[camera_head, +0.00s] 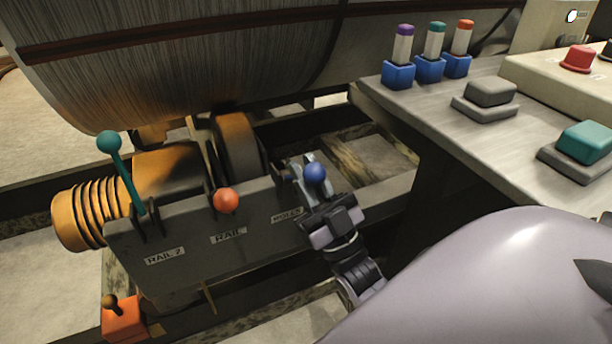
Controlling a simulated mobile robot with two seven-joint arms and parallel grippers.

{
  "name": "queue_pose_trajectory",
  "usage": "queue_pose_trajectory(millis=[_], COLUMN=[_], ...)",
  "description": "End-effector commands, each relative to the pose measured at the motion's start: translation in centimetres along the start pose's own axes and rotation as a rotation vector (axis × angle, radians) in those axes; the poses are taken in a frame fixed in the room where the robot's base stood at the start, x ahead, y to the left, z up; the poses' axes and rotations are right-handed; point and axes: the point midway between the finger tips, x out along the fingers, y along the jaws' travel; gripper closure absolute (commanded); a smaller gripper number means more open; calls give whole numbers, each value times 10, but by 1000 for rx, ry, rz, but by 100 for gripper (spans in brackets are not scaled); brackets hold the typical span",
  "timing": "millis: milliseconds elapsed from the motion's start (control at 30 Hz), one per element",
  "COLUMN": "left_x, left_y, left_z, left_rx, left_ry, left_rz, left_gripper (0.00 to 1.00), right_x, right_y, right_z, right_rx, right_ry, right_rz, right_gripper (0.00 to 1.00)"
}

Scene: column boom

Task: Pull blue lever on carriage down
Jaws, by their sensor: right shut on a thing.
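The blue lever (315,173) is at the right end of the dark carriage panel (190,242), by a label that seems to read "HOLES". Its round blue knob shows above my right gripper (318,192). My right gripper is shut on the lever just below the knob, and its body hides most of the shaft. The teal lever (122,170) stands tilted at the panel's left, above the "RAIL 2" label. The red-orange knob (226,200) of another lever sits in the middle, above the "RAIL" label. My left gripper is not in view.
A large ribbed cylinder (180,45) hangs over the carriage. A grey console (450,125) on the right holds several buttons and three coloured-top posts (430,65). An orange box with a small lever (123,318) is at the lower left.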

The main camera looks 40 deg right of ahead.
Motion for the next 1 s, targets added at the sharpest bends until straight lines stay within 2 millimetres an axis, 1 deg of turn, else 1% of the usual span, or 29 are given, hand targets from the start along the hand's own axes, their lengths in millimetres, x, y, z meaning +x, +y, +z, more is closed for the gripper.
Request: queue_pose_trajectory(millis=[333, 367, 400, 667, 733, 867, 1000], left_x=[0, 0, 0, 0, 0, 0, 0], left_y=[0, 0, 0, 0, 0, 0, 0], left_z=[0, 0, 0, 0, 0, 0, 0], left_rx=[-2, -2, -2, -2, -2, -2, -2], left_ry=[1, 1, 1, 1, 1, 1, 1], left_rz=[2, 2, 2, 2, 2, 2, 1], left_gripper=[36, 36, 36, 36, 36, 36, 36], right_x=[-2, -2, -2, -2, -5, -22, -46], right_y=[-1, -1, -1, -1, -1, -1, -1], right_z=[0, 0, 0, 0, 1, 2, 1], right_rx=[-1, -1, -1, -1, -1, -1, -2], right_ry=[1, 1, 1, 1, -1, -6, -5], right_rz=[-3, -3, -3, -2, -2, -3, -3], right_gripper=[100, 76, 70, 70, 70, 70, 70])
